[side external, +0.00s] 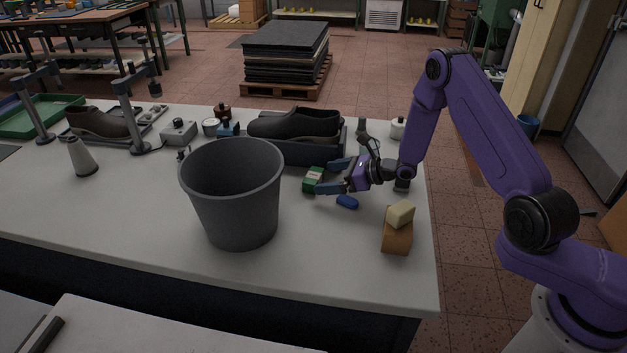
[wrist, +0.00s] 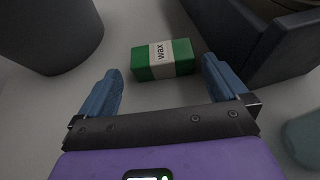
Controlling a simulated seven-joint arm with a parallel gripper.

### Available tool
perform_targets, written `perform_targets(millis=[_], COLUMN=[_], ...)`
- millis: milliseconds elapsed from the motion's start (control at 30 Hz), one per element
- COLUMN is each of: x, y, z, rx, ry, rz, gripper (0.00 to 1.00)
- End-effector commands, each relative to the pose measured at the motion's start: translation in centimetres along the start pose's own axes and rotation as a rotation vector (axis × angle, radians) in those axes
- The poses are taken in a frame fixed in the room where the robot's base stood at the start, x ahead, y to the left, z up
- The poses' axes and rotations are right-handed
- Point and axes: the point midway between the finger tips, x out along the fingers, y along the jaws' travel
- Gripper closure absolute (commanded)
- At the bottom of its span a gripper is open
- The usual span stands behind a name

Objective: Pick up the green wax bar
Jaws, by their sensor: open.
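The green wax bar (wrist: 181,57) lies flat on the table, with a white band lettered "wax" around its middle. In the side view the bar (side external: 314,180) lies just left of my gripper (side external: 330,177), between the bucket and the dark shoe tray. My gripper is open and empty. In the wrist view its two blue fingers (wrist: 163,88) point toward the bar, one on each side, and the bar lies ahead of the fingertips. I see no contact between the fingers and the bar.
A grey bucket (side external: 232,195) stands left of the bar. A tan block (side external: 400,214) sits on a brown block (side external: 397,238) at the right.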

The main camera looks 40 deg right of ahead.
Motion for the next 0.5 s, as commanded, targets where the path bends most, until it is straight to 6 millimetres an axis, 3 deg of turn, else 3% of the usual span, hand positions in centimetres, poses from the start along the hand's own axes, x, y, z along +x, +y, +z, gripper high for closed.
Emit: perform_targets(millis=[500], x=[5.1], y=[-0.3], z=[0.3], rx=[-0.001], ry=[0.000], rz=[0.003], gripper=[0.00])
